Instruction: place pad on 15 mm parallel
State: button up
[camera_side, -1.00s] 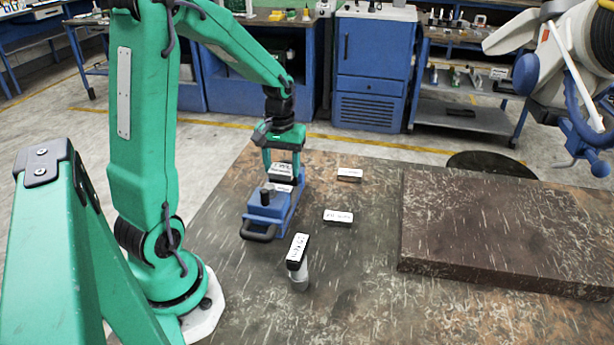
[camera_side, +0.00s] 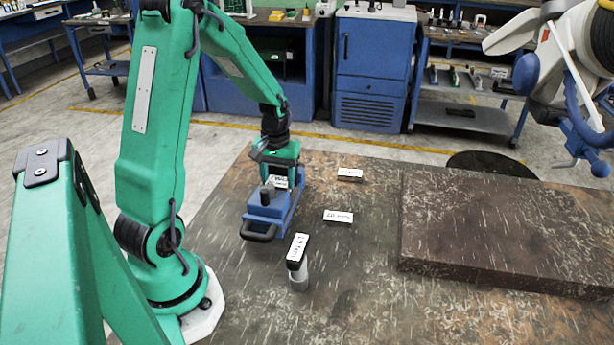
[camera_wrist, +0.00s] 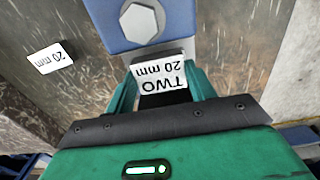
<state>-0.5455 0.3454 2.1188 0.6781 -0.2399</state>
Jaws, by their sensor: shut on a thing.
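My gripper (camera_side: 280,178) is at the far end of a blue fixture (camera_side: 264,226) in the side view. In the wrist view my gripper (camera_wrist: 162,88) is shut on a block labelled "TWO 20 mm" (camera_wrist: 163,82), between the two green fingers. The fixture's blue end with a hex bolt (camera_wrist: 142,20) is just above that block. The block's white label (camera_side: 281,183) also shows in the side view. Whether the block rests on the fixture is hidden by the gripper. I cannot tell which piece is the pad or the 15 mm parallel.
Two dark blocks with white labels (camera_side: 338,216) (camera_side: 349,174) lie right of the fixture. One reading "20 mm" (camera_wrist: 50,58) shows in the wrist view. A labelled block (camera_side: 297,248) sits atop a pale post. A raised plate (camera_side: 490,230) fills the table's right; the front middle is clear.

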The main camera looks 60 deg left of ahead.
aim_at(278, 182)
jog(key=shift+f, duration=0.15)
jog(key=o, duration=1.3)
notch_tip(278, 182, up, 12)
jog(key=shift+r, duration=0.2)
jog(key=shift+d, duration=0.1)
dwell(0.4)
jog(key=shift+s+d+r+m+t, duration=0.95)
jog(key=shift+s+d+r+m, duration=0.5)
jog(key=shift+d, duration=1.8)
jog(key=shift+s+d+r+m+t, duration=1)
jog(key=shift+s+d+m, duration=0.7)
jog(key=shift+d, duration=1.5)
jog(key=shift+s+d+r+m+t, duration=0.85)
jog(key=shift+s+d+r+m, duration=0.75)
jog(key=shift+d, duration=1.65)
